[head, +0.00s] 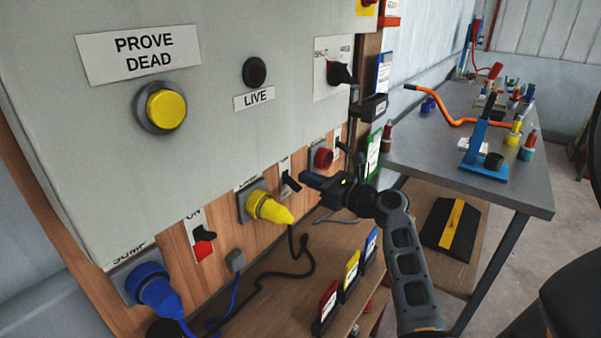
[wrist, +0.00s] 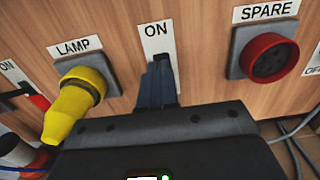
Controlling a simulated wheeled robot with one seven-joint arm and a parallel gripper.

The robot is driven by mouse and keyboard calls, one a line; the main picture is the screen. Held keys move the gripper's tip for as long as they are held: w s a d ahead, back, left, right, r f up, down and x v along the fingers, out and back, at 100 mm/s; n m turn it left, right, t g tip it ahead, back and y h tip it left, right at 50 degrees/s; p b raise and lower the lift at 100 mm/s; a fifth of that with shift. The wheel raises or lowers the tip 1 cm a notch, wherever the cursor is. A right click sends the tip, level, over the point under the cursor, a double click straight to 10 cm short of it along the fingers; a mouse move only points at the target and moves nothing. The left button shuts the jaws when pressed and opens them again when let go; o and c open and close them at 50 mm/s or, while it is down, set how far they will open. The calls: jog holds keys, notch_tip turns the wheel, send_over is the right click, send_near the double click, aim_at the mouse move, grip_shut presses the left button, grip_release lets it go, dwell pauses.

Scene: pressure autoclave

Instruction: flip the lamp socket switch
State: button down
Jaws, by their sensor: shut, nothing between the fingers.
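The lamp socket switch is a white plate (wrist: 156,42) marked ON, just right of the yellow lamp plug (wrist: 72,108) in the wrist view. In the head view its black lever (head: 291,182) sticks out of the panel beside the yellow plug (head: 268,207). My gripper (head: 307,178) is shut and empty, with its tips close to the lever. In the wrist view the fingers (wrist: 157,86) cover the lower plate and most of the lever. I cannot tell whether they touch it.
The red spare socket (wrist: 270,57) is to the right of the switch. The blue sump plug (head: 152,288) and a red-marked switch (head: 203,245) are to the left. Coloured cards (head: 350,274) stand on the wooden shelf below, with loose cables. A grey table (head: 540,196) stands at right.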

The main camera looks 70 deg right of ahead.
jog(key=p+v, duration=0.2)
jog(key=v, duration=0.4)
jog(key=shift+s, duration=0.35)
jog(key=shift+a+r, duration=0.1)
dwell(0.8)
